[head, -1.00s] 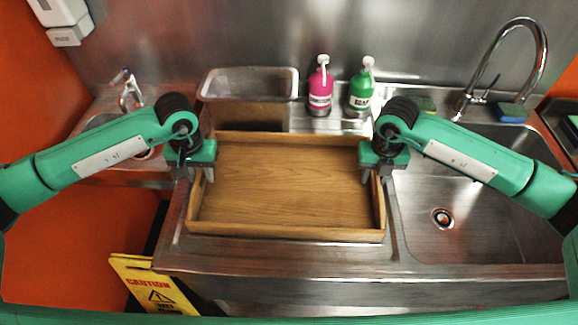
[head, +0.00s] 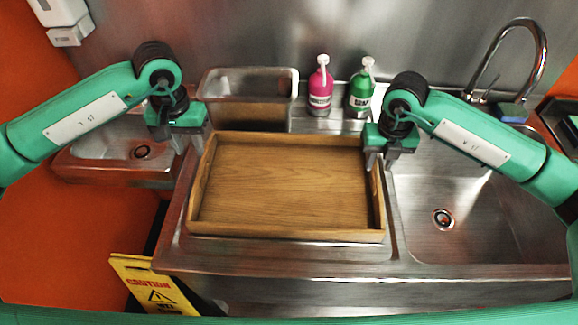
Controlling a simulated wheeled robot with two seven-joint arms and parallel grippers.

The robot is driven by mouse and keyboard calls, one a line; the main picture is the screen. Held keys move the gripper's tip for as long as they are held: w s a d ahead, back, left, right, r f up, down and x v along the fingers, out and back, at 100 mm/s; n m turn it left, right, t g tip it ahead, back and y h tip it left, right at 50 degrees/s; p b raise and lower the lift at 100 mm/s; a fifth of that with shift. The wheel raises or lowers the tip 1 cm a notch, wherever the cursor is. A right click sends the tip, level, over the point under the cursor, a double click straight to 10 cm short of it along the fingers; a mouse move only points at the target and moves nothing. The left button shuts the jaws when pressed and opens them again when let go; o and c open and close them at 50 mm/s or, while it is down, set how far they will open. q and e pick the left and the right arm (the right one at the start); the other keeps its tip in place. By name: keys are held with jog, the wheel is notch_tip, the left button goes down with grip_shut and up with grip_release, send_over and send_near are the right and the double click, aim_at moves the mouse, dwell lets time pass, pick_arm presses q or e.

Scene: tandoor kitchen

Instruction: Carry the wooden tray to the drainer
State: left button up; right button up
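The wooden tray (head: 285,236) is a shallow, empty rectangular box with low walls. It lies flat on the steel drainer (head: 290,256) beside the right sink. My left gripper (head: 190,142) is open and empty, raised off the tray's far left corner and apart from it. My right gripper (head: 380,157) is open at the tray's right side near the far corner, with its fingers around or just above the right wall. I cannot tell whether it touches the wall.
A steel bin (head: 247,112) stands behind the tray, with a pink bottle (head: 320,88) and a green bottle (head: 361,92) to its right. A sink with a tap (head: 535,70) is at right. A small basin (head: 120,150) is at left. A yellow caution sign (head: 150,285) stands below.

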notch_tip(320, 180, up, 6)
jog(key=shift+r, duration=0.15)
dwell(0.6)
